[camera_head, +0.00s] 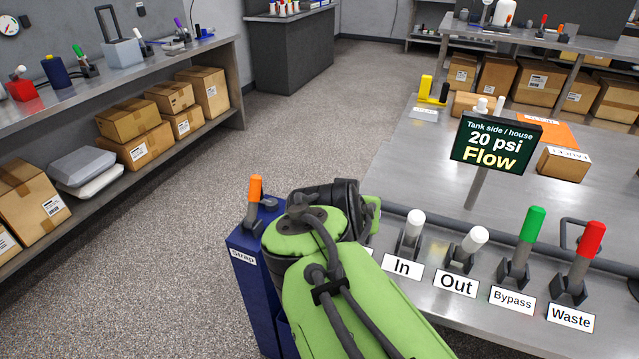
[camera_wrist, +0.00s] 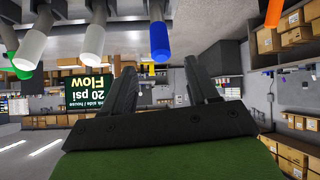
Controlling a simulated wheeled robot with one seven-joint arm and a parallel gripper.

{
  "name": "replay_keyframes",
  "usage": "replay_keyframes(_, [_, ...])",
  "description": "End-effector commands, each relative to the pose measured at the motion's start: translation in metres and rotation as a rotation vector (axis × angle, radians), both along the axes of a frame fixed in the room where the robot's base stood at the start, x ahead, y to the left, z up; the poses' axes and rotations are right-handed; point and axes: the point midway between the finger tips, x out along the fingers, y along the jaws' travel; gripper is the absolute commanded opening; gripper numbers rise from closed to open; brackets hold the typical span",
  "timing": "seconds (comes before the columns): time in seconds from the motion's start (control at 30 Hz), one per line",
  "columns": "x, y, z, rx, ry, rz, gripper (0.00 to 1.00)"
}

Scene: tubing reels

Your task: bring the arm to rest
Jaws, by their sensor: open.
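My green arm (camera_head: 350,290) reaches up from the bottom of the head view, and its end hides my gripper there. In the wrist view my gripper (camera_wrist: 160,78) is open, with two dark fingers apart and nothing between them. That view is upside down. A blue-tipped lever (camera_wrist: 160,42) shows just beyond the gap between the fingers; I cannot tell how far off it is. The arm hides this lever in the head view. The In lever (camera_head: 413,230) and Out lever (camera_head: 470,242) have white tips. The Bypass lever (camera_head: 528,240) is green and the Waste lever (camera_head: 585,255) red.
An orange-tipped lever (camera_head: 254,195) stands on a blue box (camera_head: 247,290) labelled Strap, left of my arm. A sign (camera_head: 494,143) reading "20 psi Flow" stands on the metal bench (camera_head: 420,165). A shelf with cartons (camera_head: 125,118) runs along the left. The floor (camera_head: 270,115) between is clear.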

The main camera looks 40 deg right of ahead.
Motion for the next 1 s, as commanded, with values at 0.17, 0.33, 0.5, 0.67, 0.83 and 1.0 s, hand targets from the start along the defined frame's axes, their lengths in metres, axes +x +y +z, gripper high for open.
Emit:
replay_keyframes(0.17, [-0.009, 0.017, 0.017, -0.001, 0.000, 0.001, 0.59])
replay_keyframes(0.33, [-0.011, 0.019, 0.017, 0.001, 0.002, -0.001, 0.59])
replay_keyframes(0.5, [-0.011, 0.019, 0.017, 0.000, 0.001, -0.001, 0.59])
replay_keyframes(0.67, [-0.011, 0.019, 0.017, 0.000, 0.001, -0.001, 0.59])
replay_keyframes(0.83, [-0.007, 0.039, 0.025, 0.038, 0.027, 0.097, 0.59])
replay_keyframes(1.0, [-0.018, 0.136, 0.045, 0.192, 0.182, 0.588, 0.59])
